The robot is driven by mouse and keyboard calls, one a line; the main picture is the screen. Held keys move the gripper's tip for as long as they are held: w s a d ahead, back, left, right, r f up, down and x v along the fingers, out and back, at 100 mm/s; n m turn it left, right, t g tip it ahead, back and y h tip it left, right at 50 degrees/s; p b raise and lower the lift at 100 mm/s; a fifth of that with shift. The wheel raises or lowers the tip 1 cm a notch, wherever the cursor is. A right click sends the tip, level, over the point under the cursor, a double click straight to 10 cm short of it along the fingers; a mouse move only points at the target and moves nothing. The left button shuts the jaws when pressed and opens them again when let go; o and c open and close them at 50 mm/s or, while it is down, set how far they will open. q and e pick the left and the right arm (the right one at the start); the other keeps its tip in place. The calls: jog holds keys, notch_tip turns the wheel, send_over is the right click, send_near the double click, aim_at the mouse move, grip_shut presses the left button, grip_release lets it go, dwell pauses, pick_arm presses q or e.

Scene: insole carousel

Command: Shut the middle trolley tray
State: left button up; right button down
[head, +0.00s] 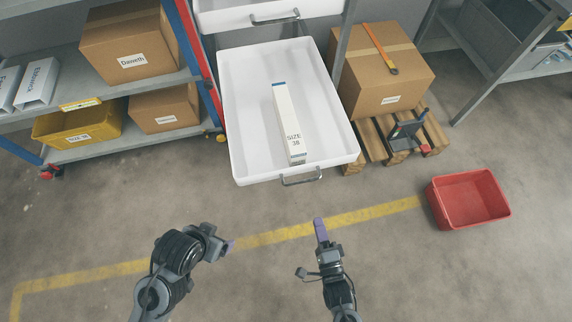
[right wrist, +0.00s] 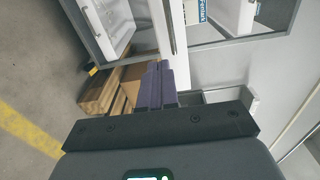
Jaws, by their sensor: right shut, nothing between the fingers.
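A white trolley tray (head: 240,130) is pulled well out towards me in the head view, with a metal handle (head: 301,178) on its front edge. A long white box marked SIZE 38 (head: 287,120) lies in it. Another white tray (head: 225,18) with its own handle (head: 275,20) shows behind it at the top edge. My right gripper (head: 321,229) is shut and empty, in front of the handle and apart from it; its purple fingers (right wrist: 157,85) are together in the right wrist view. My left gripper (head: 230,244) is left of it, its jaw opening unclear.
A rack with cartons (head: 130,50) and a yellow bin (head: 78,125) stands left. Right of the tray, a large carton (head: 385,75) sits on a wooden pallet (head: 372,140). A red bin (head: 468,199) lies on the floor at right. The floor before the tray is clear.

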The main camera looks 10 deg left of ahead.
notch_tip(320, 180, up, 3)
pick_arm(q)
jog(key=w+d+r+p, duration=0.1)
jog(key=w+d+r, duration=0.1)
jog(key=d, duration=0.1)
pick_arm(e)
jog(key=b, duration=0.2)
send_near(311, 164)
jog(key=shift+n, duration=0.3)
jog(key=b+x, duration=0.1)
jog(key=x, duration=0.1)
jog(key=b+x, duration=0.1)
jog(key=x, duration=0.1)
jog(key=b+x, duration=0.2)
jog(key=shift+f, duration=0.35)
jog(key=shift+w+a+r, duration=0.1)
jog(key=shift+w, duration=0.25)
pick_arm(q)
notch_tip(311, 164, down, 6)
jog(key=s+a, duration=0.1)
pick_arm(e)
jog(key=shift+w, duration=0.1)
pick_arm(q)
jog(key=shift+s, duration=0.1)
